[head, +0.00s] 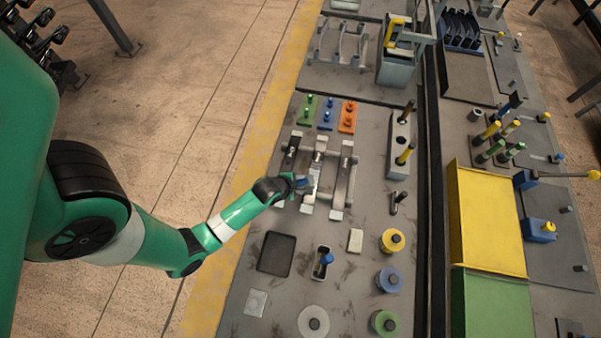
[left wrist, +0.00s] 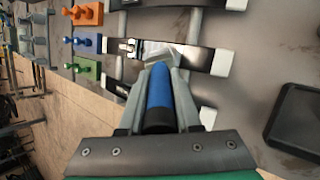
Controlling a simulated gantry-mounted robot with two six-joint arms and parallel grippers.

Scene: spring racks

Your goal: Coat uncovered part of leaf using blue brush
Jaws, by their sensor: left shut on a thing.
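My left gripper (head: 290,184) is shut on the blue brush (left wrist: 158,92), whose blue handle lies between the fingers in the left wrist view. The brush's tip end is over or against a leaf (left wrist: 192,58) of the spring rack; I cannot tell whether it touches. This leaf is dark, with a pale grey patch near the brush tip. In the head view the leaf rack (head: 342,184) holds several strips side by side, with pale end blocks. The middle strip (head: 315,172) looks pale beside the brush. My right gripper is not in view.
Green, blue and orange plates (head: 347,116) with knobs lie behind the rack. A black tray (head: 276,254), a small container (head: 322,264) with a blue-topped item, and several round discs (head: 392,241) lie in front. A grey block (head: 399,140) with upright handles stands at right.

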